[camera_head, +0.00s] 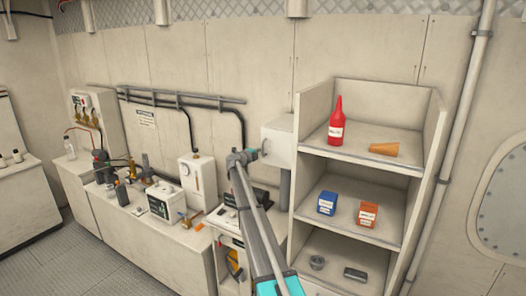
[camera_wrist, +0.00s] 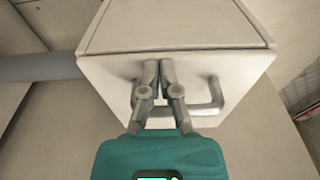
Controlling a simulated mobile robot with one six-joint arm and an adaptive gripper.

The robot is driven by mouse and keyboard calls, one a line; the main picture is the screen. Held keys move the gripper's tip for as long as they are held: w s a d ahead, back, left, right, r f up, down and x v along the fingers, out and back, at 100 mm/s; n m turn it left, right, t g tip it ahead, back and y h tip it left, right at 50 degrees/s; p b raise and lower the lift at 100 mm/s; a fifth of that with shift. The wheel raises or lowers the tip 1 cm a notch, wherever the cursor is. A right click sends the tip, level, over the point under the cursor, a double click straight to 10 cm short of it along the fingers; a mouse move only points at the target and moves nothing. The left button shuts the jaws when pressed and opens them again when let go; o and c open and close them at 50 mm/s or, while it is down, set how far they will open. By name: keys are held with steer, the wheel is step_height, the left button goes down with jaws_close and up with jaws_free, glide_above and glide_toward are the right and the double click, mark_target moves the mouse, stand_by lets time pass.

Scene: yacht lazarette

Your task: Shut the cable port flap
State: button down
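The cable port appears to be a pale box (camera_head: 278,143) on the wall left of the shelf unit; it fills the top of the wrist view (camera_wrist: 180,25). Its front face, seemingly the flap (camera_wrist: 225,68), carries a grey U-shaped handle (camera_wrist: 212,98). The face sits close against the box body, with a thin seam along the edge and no wide gap visible. My gripper (camera_head: 250,154) is at this face. In the wrist view my gripper's fingertips (camera_wrist: 159,68) are nearly together in front of the face, over the handle's left part. I see nothing clearly held between them.
An open shelf unit (camera_head: 296,205) with a red bottle (camera_head: 336,125) and small boxes stands just right. A bench (camera_head: 160,232) crowded with instruments is to the left. A grey pipe (camera_wrist: 38,67) meets the box. Floor (camera_head: 75,262) is clear at lower left.

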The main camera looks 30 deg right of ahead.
steer(key=shift+d, duration=0.15)
steer(key=w+a, duration=0.2)
steer(key=a, duration=0.8)
steer(key=shift+a, duration=0.1)
stand_by(0.6)
